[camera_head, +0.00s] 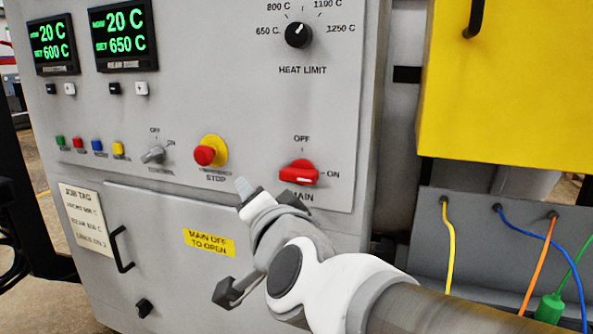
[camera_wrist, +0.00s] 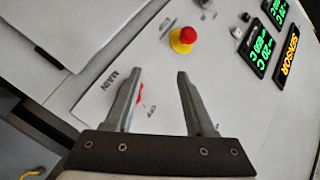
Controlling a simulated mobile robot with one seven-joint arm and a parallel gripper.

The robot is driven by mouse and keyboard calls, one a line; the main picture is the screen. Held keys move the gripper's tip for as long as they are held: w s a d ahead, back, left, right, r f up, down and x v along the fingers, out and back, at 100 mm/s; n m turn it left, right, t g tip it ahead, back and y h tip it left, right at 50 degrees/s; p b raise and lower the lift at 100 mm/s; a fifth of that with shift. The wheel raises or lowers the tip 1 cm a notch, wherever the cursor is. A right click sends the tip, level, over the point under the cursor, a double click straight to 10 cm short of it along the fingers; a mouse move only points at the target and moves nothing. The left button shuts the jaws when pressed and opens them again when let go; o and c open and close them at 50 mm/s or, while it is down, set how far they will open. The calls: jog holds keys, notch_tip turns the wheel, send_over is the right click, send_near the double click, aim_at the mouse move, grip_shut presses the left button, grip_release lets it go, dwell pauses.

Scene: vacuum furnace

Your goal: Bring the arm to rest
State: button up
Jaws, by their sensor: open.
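My gripper (camera_wrist: 160,75) is open, with its two fingers apart and nothing between them but the panel behind. In the head view my gripper (camera_head: 268,194) is in front of the grey control panel (camera_head: 235,110), just below and left of the red main switch (camera_head: 299,173). The switch handle lies roughly level, towards ON. In the wrist view the red main switch (camera_wrist: 140,95) shows partly behind the left finger. Whether a finger touches the switch or panel I cannot tell. My arm comes in from the lower right.
The emergency stop (camera_head: 206,155) is close to the left of my gripper. A door handle (camera_head: 121,250) sticks out at lower left. A yellow box (camera_head: 505,90) stands at upper right. Several cables, one yellow (camera_head: 449,250), hang at right near my arm.

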jog(key=s+d+f+n+g+h, duration=0.3)
jog(key=s+d+f+g, duration=0.2)
jog(key=s+d+f, duration=0.4)
jog(key=s+d+f+n+g+h, duration=0.35)
jog(key=s+d+f+g, duration=0.2)
jog(key=d, duration=0.55)
notch_tip(320, 180, up, 18)
jog(key=p, duration=1.8)
jog(key=shift+f+t+y, duration=0.15)
jog(key=shift+t+y, duration=0.2)
jog(key=shift+y, duration=0.1)
